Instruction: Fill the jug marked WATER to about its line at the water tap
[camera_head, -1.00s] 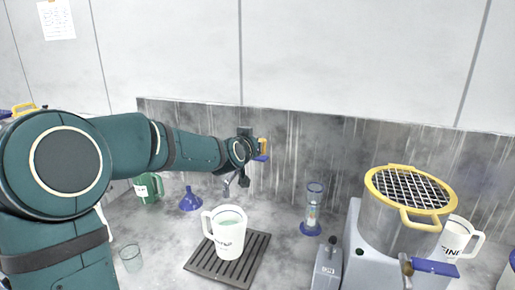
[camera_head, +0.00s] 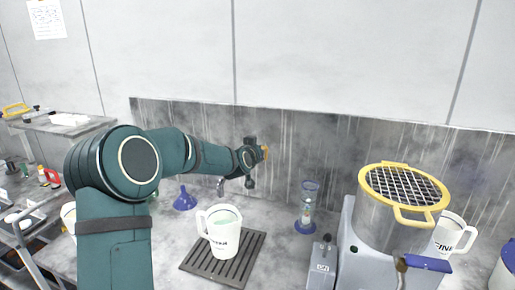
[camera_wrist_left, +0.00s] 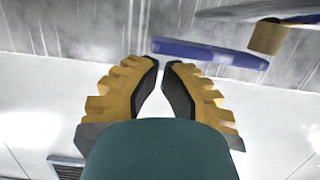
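A white jug (camera_head: 222,232) stands upright on the dark slatted grate (camera_head: 192,262), with its handle to the left. Its lettering is too small to read surely. Pale greenish liquid shows inside, but its line cannot be made out. The tap's spout (camera_head: 221,186) shows just behind the jug; no stream is discernible. My left gripper (camera_head: 264,152) is at the back wall above and behind the jug. In the left wrist view its fingers (camera_wrist_left: 161,72) are nearly together with nothing between them. A blue lever (camera_wrist_left: 210,53) lies just beyond the fingertips. My right gripper is out of view.
A blue funnel (camera_head: 185,201) stands left of the grate, and a glass cylinder with a blue base (camera_head: 306,210) to its right. Further right are a steel pot with a yellow-rimmed mesh (camera_head: 395,215) and a second white jug (camera_head: 450,235). A shelf (camera_head: 75,124) is at left.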

